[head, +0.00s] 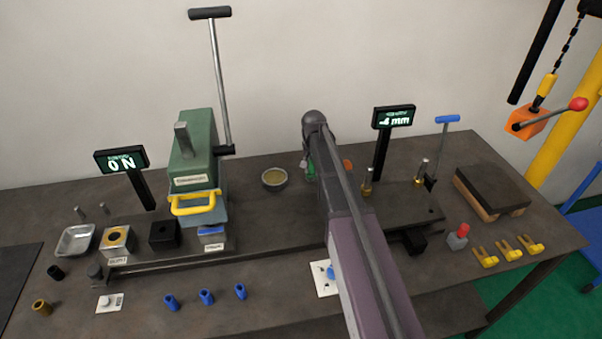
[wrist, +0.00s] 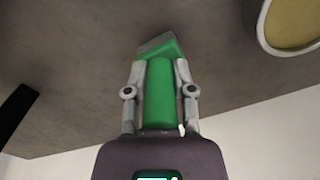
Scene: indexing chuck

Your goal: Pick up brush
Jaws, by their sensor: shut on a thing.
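The brush shows in the wrist view as a green handle (wrist: 159,95) with a grey head (wrist: 156,43) beyond it. My gripper (wrist: 160,72) is shut on the green handle, with one finger on each side. In the head view the brush (head: 311,170) is a small green patch beside my gripper (head: 308,163), mostly hidden by my arm. It is near the back of the workbench, to the right of a round bowl. I cannot tell whether the brush touches the bench.
The round bowl (head: 274,179) with yellowish contents stands close left of the brush. A green press (head: 194,150) with a tall lever stands further left. A fixture plate (head: 405,203) with brass posts and a display (head: 394,117) stand to the right. Small blue parts lie at the front.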

